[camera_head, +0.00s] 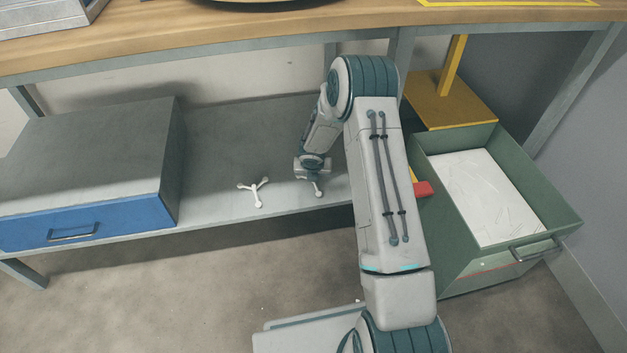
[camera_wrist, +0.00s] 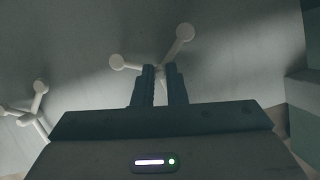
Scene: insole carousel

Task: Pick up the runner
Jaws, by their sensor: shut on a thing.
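A white three-armed runner with round knobs on its ends is between my gripper's fingers on the grey lower shelf (camera_head: 228,150). One knob of this runner (camera_head: 319,193) shows below my gripper (camera_head: 312,178) in the head view. In the wrist view two of its arms (camera_wrist: 180,42) spread beyond the fingertips (camera_wrist: 159,75), which are shut on it near its middle. The rest of it is hidden by the fingers. I cannot tell whether it rests on the shelf or is slightly above. A second similar runner (camera_head: 255,190) lies on the shelf to the left, apart from my gripper.
A grey cabinet with a blue drawer (camera_head: 85,225) stands on the shelf's left. A wooden worktop (camera_head: 225,43) hangs over the shelf. A green open bin (camera_head: 563,210) with a white sheet inside stands at right, below a yellow stand (camera_head: 450,97).

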